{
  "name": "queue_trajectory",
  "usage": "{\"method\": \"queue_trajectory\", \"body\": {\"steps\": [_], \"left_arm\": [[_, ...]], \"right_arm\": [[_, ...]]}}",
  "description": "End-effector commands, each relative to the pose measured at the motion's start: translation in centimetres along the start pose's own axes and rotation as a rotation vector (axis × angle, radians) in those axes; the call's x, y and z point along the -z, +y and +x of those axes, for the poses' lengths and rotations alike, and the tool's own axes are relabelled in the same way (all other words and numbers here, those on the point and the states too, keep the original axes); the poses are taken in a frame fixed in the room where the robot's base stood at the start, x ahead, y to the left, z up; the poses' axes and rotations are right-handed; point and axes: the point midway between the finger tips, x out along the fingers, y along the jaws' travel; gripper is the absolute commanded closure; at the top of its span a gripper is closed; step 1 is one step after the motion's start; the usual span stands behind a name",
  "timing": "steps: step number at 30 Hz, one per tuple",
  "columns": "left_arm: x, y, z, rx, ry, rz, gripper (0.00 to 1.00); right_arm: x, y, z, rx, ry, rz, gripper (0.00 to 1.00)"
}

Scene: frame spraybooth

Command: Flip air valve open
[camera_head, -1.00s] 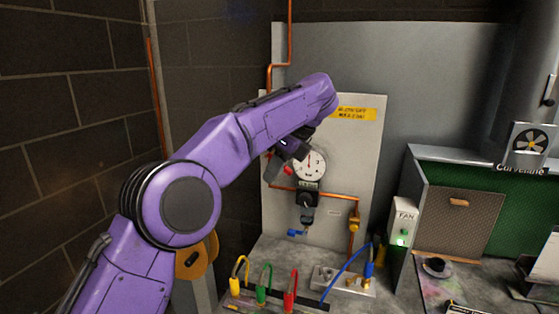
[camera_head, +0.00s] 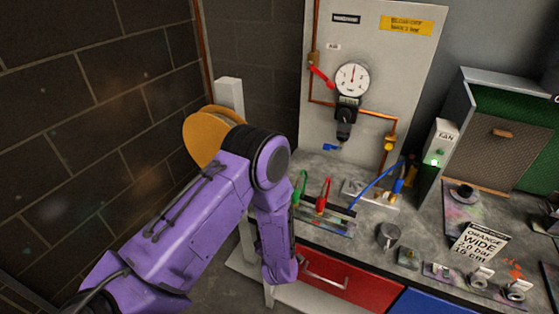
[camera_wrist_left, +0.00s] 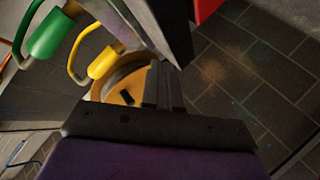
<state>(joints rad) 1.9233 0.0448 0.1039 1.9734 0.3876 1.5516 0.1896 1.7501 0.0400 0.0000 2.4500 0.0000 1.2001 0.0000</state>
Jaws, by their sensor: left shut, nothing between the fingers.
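The likely air valve is a brass body with a red lever (camera_head: 320,76) on the copper pipe at the left of the grey panel (camera_head: 408,62). Its lever slants down to the right, at an angle to the vertical pipe. A round white gauge (camera_head: 352,79) is just right of it, over a black regulator (camera_head: 347,108). My left arm bends downward, in front of and below the panel, well away from the lever. My left gripper (camera_wrist_left: 163,86) shows in the left wrist view, shut and empty; the head view hides its fingers. My right gripper is not in view.
Green (camera_head: 299,190) and red (camera_head: 322,199) hose fittings stand on the bench's left edge; a yellow fitting (camera_wrist_left: 103,62) shows in the wrist view. A round orange disc (camera_head: 205,137) is behind my arm. A fan switch box (camera_head: 439,143) and metal cup (camera_head: 388,235) are farther right.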

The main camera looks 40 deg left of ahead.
Motion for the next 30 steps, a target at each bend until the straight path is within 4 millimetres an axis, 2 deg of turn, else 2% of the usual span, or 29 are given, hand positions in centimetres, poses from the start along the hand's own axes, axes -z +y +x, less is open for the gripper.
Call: {"method": "queue_trajectory", "body": {"steps": [1,4,5,6,8,10,12,15,30], "left_arm": [[-2.0,-4.9,-1.6,0.034,-0.125,0.174,1.00],[-5.4,-14.3,-5.6,0.090,-0.384,0.486,1.00],[-6.3,-17.1,-6.7,0.106,-0.458,0.566,1.00],[-7.8,-20.9,-8.1,0.125,-0.552,0.660,1.00],[-9.8,-25.4,-9.5,0.145,-0.657,0.759,1.00],[-11.1,-28.2,-10.2,0.155,-0.722,0.816,1.00],[-11.9,-30.1,-10.6,0.163,-0.762,0.848,1.00],[-12.3,-31.3,-11.0,0.168,-0.793,0.873,1.00],[-12.0,-31.2,-11.3,0.169,-0.799,0.877,1.00]], "right_arm": [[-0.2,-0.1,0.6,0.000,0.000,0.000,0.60],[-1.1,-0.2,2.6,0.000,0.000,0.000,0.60],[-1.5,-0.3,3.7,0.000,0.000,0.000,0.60],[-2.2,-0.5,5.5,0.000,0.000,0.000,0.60],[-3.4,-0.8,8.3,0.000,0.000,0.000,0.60],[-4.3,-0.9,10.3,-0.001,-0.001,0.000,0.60],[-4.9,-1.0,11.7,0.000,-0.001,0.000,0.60],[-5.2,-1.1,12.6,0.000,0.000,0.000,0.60],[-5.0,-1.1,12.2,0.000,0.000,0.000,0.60]]}}
